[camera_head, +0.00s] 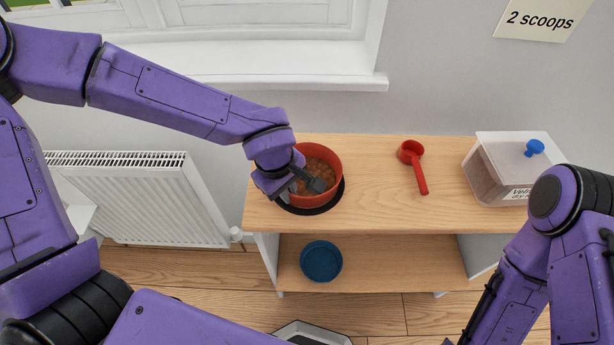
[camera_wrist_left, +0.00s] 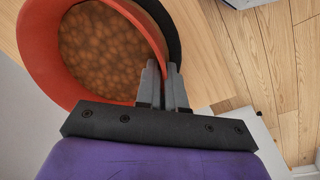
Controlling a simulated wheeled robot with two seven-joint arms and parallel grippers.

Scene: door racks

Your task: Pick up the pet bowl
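A red-orange pet bowl (camera_head: 327,156) filled with brown food sits at or just over a round black mat (camera_head: 316,210) at the left end of the wooden shelf top. I cannot tell whether it touches the mat. My left gripper (camera_head: 303,184) is at the bowl's near-left side. In the left wrist view, its two grey fingers (camera_wrist_left: 163,88) are close together on either side of the bowl's wall (camera_wrist_left: 40,55), shut on it. My right arm is at the right of the head view; its gripper is out of the picture.
A red scoop (camera_head: 418,170) lies mid-shelf, right of the bowl. A clear bin (camera_head: 490,165) with a blue-knobbed lid stands at the right end. A blue bowl (camera_head: 321,261) is on the lower shelf. A radiator (camera_head: 135,200) and window sill (camera_head: 240,82) are at left and behind.

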